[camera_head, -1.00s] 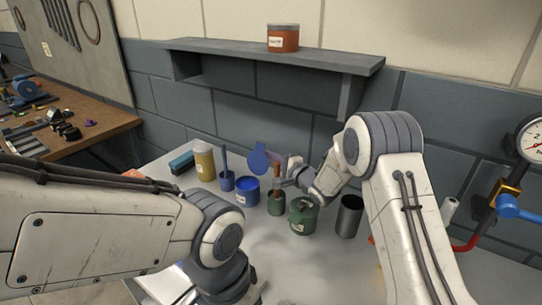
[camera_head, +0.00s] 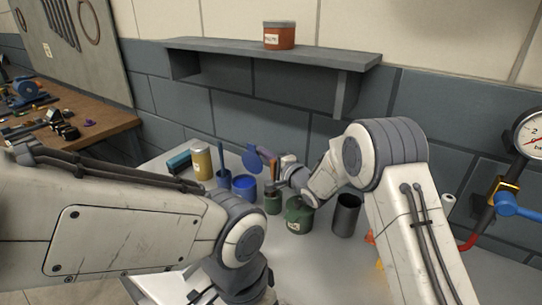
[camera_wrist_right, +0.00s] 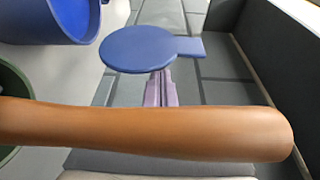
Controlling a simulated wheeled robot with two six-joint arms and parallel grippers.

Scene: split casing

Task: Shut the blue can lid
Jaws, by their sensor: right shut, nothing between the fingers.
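The blue can (camera_head: 244,187) stands upright on the bench, its lid (camera_head: 251,158) raised above and behind its mouth. In the right wrist view the lid (camera_wrist_right: 140,50) is a flat blue disc with a tab on its right, and the can (camera_wrist_right: 60,25) is at upper left. My right gripper (camera_head: 266,154) is shut and empty, just right of the lid. Its lilac fingertips (camera_wrist_right: 158,88) reach the lid's near edge; I cannot tell if they touch. My left gripper is outside the head view.
A brown tool handle (camera_wrist_right: 150,130) crosses close before the wrist camera; it rises from a small green can (camera_head: 272,203). A larger green can (camera_head: 299,217), dark grey cup (camera_head: 346,215), yellow can (camera_head: 201,162) and blue cup (camera_head: 223,180) stand close by. The wall is behind.

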